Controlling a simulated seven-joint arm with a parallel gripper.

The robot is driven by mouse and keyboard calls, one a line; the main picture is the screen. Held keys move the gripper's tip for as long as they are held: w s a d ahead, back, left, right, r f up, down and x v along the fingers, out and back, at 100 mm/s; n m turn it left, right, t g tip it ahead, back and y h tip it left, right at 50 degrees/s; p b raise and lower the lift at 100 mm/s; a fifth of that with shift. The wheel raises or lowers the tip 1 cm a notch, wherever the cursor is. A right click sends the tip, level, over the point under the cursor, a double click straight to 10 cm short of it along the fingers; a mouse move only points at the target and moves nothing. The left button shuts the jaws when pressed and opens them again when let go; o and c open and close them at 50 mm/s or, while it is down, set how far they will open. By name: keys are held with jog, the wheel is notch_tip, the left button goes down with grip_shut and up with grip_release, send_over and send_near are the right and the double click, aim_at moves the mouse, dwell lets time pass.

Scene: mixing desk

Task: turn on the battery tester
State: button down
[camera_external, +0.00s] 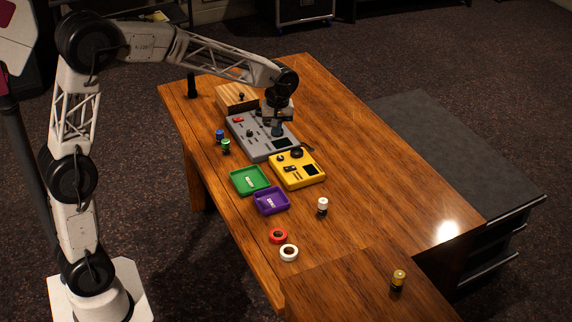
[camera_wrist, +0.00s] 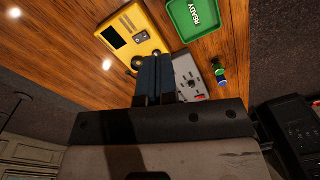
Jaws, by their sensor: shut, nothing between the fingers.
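The likely battery tester is a yellow box (camera_external: 297,169) on the desk, with a dark screen, round black knobs and a small dark switch. In the wrist view the yellow tester (camera_wrist: 128,22) lies at the upper left, with its switch (camera_wrist: 141,36) visible beside the screen. I cannot read the switch's position. My gripper (camera_external: 278,129) is shut and empty, over the grey control panel (camera_external: 250,147) just behind the tester. In the wrist view my gripper (camera_wrist: 153,66) hides part of the panel and sits near the tester's knob end.
A green tray (camera_external: 240,184) and purple tray (camera_external: 260,206) lie in front of the tester. Blue and green batteries (camera_external: 226,146) stand left of the panel. The right side is clear.

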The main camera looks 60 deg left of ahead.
aim_at(290, 168)
jog(key=w+a+f+n, duration=0.3)
jog(key=w+a+f, duration=0.3)
jog(key=w+f, duration=0.1)
jog(key=shift+w+a+n+g, duration=0.4)
jog(key=shift+w, duration=0.45)
jog(key=shift+f, duration=0.2)
jog(key=f, duration=0.4)
jog(key=s+f, duration=0.1)
jog(key=f, duration=0.8)
jog(key=shift+s+f, duration=0.35)
jog(key=shift+s, duration=0.05)
jog(key=shift+f, duration=0.2)
jog(key=shift+w+r, duration=0.15)
jog(key=shift+w, duration=0.05)
jog(key=shift+w+r, duration=0.15)
jog(key=shift+w, duration=0.35)
